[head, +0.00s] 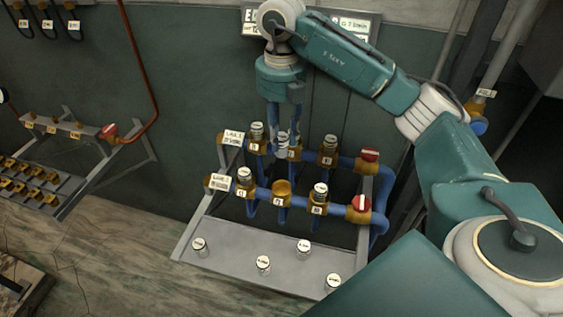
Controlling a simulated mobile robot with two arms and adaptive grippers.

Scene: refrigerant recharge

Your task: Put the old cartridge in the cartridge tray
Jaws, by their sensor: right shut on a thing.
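My right gripper (283,128) points down over the brass-and-blue pipe rack and is shut on a small silver cartridge (282,142). The cartridge is upright in front of the back row's middle position; I cannot tell whether it touches anything there. The front row's middle brass socket (282,188) has no cartridge in it. Silver cartridges stand in the other sockets, such as the front left one (244,176) and front right one (320,192). A grey tray-like shelf (229,252) below the rack carries several upright cartridges. My left gripper is out of view.
Red-handled valves (362,203) sit at the rack's right end. At the left, another grey rack (72,190) holds several brass fittings. A brown pipe (141,70) runs down the green wall. The shelf has bare room between its cartridges.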

